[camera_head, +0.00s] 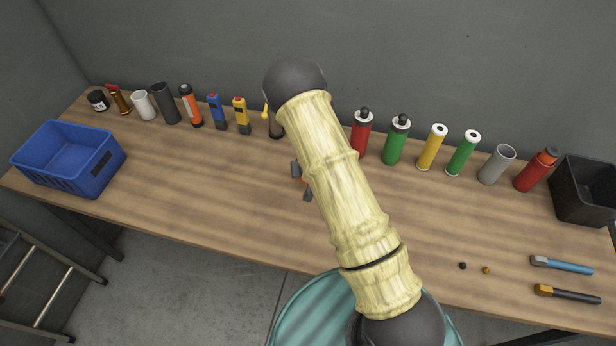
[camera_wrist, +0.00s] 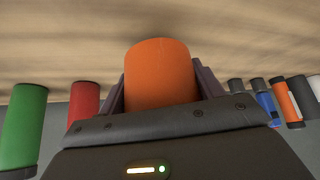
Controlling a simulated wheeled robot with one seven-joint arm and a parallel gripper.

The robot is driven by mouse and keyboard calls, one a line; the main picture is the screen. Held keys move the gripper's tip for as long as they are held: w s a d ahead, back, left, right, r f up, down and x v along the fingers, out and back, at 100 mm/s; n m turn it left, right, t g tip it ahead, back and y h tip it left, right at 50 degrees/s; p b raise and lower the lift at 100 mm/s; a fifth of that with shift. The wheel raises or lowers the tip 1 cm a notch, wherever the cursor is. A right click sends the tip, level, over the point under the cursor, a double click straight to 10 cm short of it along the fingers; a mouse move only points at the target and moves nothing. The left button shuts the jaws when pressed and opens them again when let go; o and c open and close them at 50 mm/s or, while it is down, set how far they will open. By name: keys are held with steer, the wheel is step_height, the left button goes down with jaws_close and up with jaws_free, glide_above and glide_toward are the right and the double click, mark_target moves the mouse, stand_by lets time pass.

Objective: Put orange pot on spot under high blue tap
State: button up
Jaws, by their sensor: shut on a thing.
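An orange round-sided thing, which fits the orange pot (camera_wrist: 160,75), fills the middle of the wrist view. My gripper (camera_wrist: 161,88) is shut on it, with one dark finger on each side. In the head view my gripper (camera_head: 303,181) is mostly hidden behind my pale arm, over the middle of the wooden bench, and only dark finger parts and a scrap of orange show. Whether the pot touches the bench I cannot tell. I see no blue tap and no marked spot in either view.
The wooden bench (camera_head: 190,190) carries a back row of torches and bottles, with a red bottle (camera_head: 362,135) and green bottle (camera_head: 396,143) near my arm. A blue crate (camera_head: 70,160) stands left, a black bin (camera_head: 585,192) right. Two hammer-like tools lie front right. The bench's middle is clear.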

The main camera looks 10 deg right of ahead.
steer(key=shift+f+p, duration=0.65)
steer(key=shift+f, duration=1.35)
steer(key=shift+f, duration=0.15)
steer(key=o, duration=1)
steer(key=shift+o, duration=0.2)
steer(key=shift+r, duration=0.2)
steer(key=b+v, duration=0.3)
steer(key=v, duration=0.9)
